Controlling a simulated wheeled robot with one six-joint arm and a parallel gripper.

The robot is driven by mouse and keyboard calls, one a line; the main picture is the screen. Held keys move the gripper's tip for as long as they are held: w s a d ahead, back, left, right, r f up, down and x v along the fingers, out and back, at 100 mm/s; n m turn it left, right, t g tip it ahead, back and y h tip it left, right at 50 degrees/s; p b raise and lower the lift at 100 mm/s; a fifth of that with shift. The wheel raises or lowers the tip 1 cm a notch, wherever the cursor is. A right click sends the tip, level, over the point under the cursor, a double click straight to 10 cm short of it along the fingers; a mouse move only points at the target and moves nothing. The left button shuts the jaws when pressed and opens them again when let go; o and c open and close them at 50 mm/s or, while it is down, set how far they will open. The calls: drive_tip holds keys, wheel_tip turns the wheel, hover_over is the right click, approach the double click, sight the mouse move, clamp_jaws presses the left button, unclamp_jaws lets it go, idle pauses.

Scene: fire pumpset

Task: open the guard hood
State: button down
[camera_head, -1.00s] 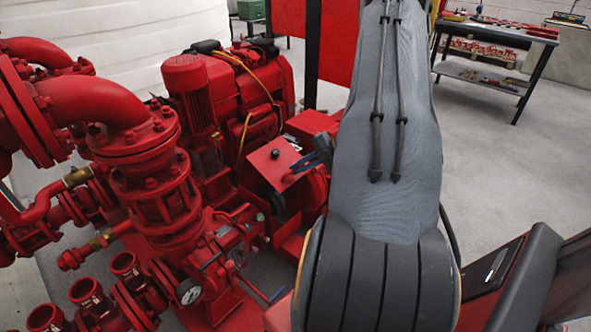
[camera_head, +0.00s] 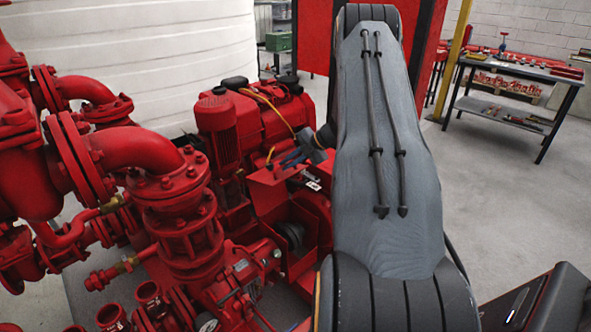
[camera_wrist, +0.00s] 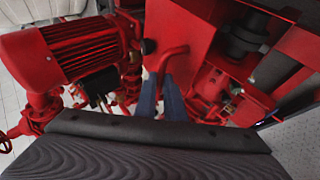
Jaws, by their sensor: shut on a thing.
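The guard hood (camera_head: 268,192) is a red sheet-metal cover beside the motor, tilted up in the head view. A dark round coupling (camera_head: 290,235) shows in the opening below it. In the wrist view the hood's red panel (camera_wrist: 185,22) carries a bent red tube handle (camera_wrist: 173,54). My gripper (camera_head: 291,159), with blue fingers, is at the upper edge of the hood. In the wrist view my gripper (camera_wrist: 161,92) is shut on the handle; the exact contact is partly hidden. The dark coupling also shows in the wrist view (camera_wrist: 246,38).
A red motor (camera_head: 217,130) stands behind and left of the hood. Large red flanged pipes (camera_head: 180,215) fill the left front.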

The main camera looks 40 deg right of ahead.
drive_tip(key=shift+w+a+r, duration=0.1)
drive_tip(key=shift+w+r, duration=0.05)
drive_tip(key=shift+w, duration=0.4)
drive_tip(key=c, duration=1.8)
unclamp_jaws()
drive_tip(key=shift+c, duration=0.2)
drive_tip(key=shift+s+d+r, duration=0.25)
drive_tip(key=shift+d+r, duration=0.05)
drive_tip(key=shift+r, duration=0.05)
drive_tip(key=v, duration=0.6)
drive_tip(key=shift+s+r+b, duration=0.2)
drive_tip(key=shift+r+b, duration=0.15)
drive_tip(key=shift+b, duration=0.1)
drive_tip(key=shift+d, duration=0.1)
